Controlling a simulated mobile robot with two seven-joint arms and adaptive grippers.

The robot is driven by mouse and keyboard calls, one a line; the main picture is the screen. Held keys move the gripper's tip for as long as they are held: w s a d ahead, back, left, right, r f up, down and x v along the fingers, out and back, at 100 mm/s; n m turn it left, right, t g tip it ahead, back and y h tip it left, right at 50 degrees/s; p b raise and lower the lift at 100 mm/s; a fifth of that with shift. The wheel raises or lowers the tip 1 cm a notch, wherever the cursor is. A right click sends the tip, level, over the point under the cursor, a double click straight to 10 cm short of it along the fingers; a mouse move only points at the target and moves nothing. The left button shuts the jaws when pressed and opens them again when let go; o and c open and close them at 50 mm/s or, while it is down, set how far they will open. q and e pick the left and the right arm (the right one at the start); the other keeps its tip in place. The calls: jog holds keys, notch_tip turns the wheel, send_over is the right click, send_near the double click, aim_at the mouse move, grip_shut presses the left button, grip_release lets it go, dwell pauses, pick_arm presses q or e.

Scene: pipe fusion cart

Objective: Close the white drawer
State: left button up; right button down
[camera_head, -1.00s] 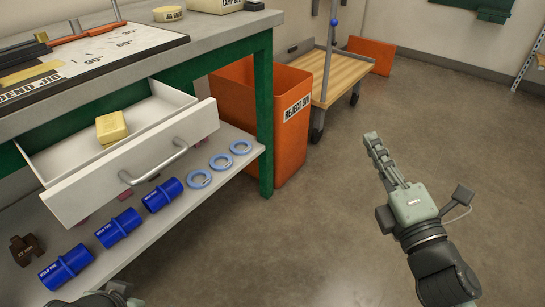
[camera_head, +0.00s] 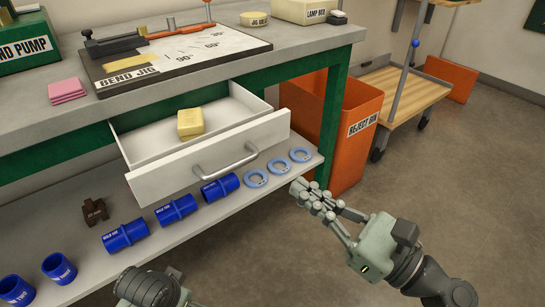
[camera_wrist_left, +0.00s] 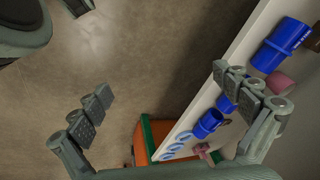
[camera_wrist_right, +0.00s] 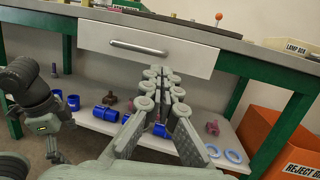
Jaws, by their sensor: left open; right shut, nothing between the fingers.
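The white drawer (camera_head: 162,178) stands pulled out from under the green-framed workbench, with a yellow block (camera_head: 190,123) inside it. Its grey bar handle (camera_head: 226,162) is on the front panel; the drawer front (camera_wrist_right: 187,54) and handle (camera_wrist_right: 139,48) also show in the right wrist view. My right gripper (camera_head: 300,188) is shut and empty, in front of the drawer and to its right, apart from it. My left gripper (camera_wrist_left: 165,90) is open and empty in the left wrist view, near the lower shelf; in the head view only part of its arm shows at the bottom edge.
The lower shelf (camera_head: 80,262) holds blue pipe fittings (camera_head: 126,236), light blue rings (camera_head: 255,178) and a brown part (camera_head: 95,211). An orange reject bin (camera_head: 356,130) stands right of the bench. A wooden cart (camera_head: 400,92) is behind it. Floor at right is clear.

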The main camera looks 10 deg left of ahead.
aim_at(215, 121)
pick_arm(q)
jog(key=x, duration=0.1)
jog(key=p+x, duration=0.1)
jog(key=x, duration=0.1)
jog(key=d+x, duration=0.1)
jog(key=x, duration=0.1)
jog(key=shift+s+f+p, duration=0.25)
jog(key=shift+s+p, duration=0.05)
jog(key=shift+p, duration=0.05)
pick_arm(e)
jog(key=x, duration=0.7)
jog(key=shift+a, duration=0.1)
